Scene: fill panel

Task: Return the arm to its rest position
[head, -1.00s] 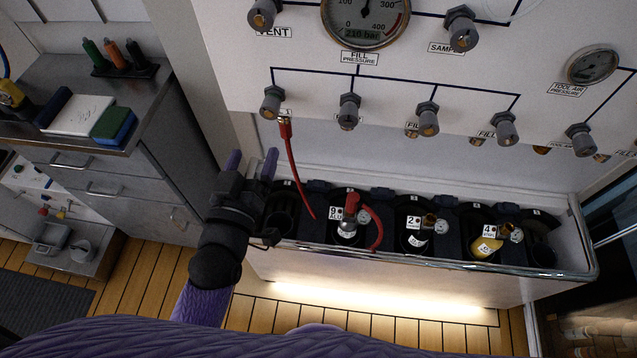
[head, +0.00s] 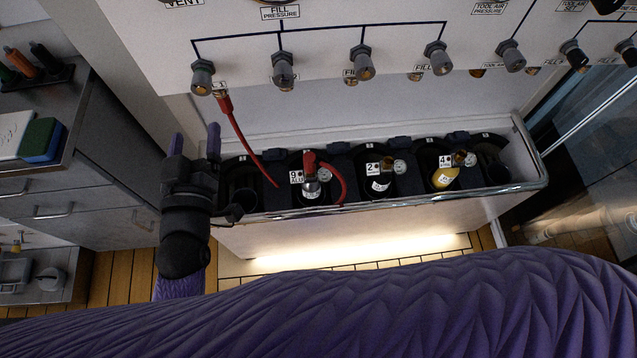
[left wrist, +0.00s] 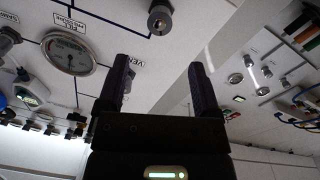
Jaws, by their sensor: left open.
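My left gripper (head: 196,142) is open and empty, its two purple fingers pointing up, in front of the left end of the cylinder rack (head: 400,206). In the left wrist view the open fingers (left wrist: 160,88) point up past the panel, with nothing between them. My left forearm comes up from below it, and a purple arm part of mine covers the bottom of the head view. My right gripper does not show.
A red hose (head: 247,140) hangs from the leftmost fill valve (head: 202,76) toward the rack, where several cylinders stand, one yellow (head: 445,177). A steel drawer cabinet (head: 100,180) stands left. The fill panel (head: 330,100) rises behind. Wooden floor (head: 125,270) shows at lower left.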

